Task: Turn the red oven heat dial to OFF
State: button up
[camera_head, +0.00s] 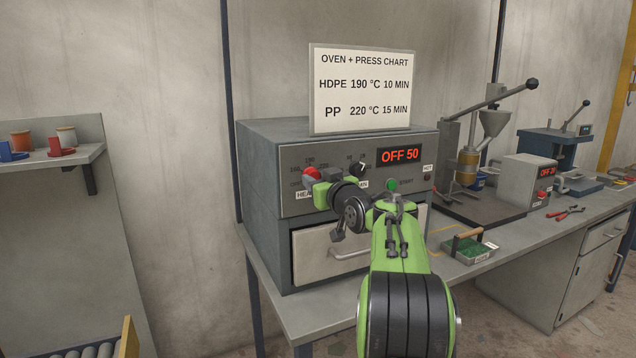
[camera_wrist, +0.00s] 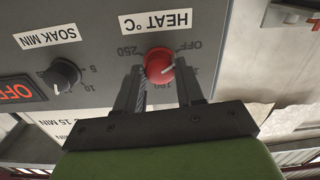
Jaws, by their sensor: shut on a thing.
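The red oven heat dial (camera_head: 310,172) is on the upper left of the grey oven's front panel. It also shows in the wrist view (camera_wrist: 157,62), where the panel appears upside down. My gripper (camera_wrist: 160,84) has one dark finger on each side of the dial and is shut on it. The dial's white pointer line points to the right in the wrist view, below the OFF mark (camera_wrist: 184,47). The exact mark it points at is partly hidden by my finger.
The black soak dial (camera_wrist: 65,72) sits beside the heat dial. A green button (camera_head: 391,185) is farther right on the panel. A chart sign (camera_head: 361,90) stands on the oven.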

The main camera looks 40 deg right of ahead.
jog(key=o, duration=1)
jog(key=shift+o, duration=0.2)
jog(key=v, duration=1.6)
jog(key=shift+w, duration=0.15)
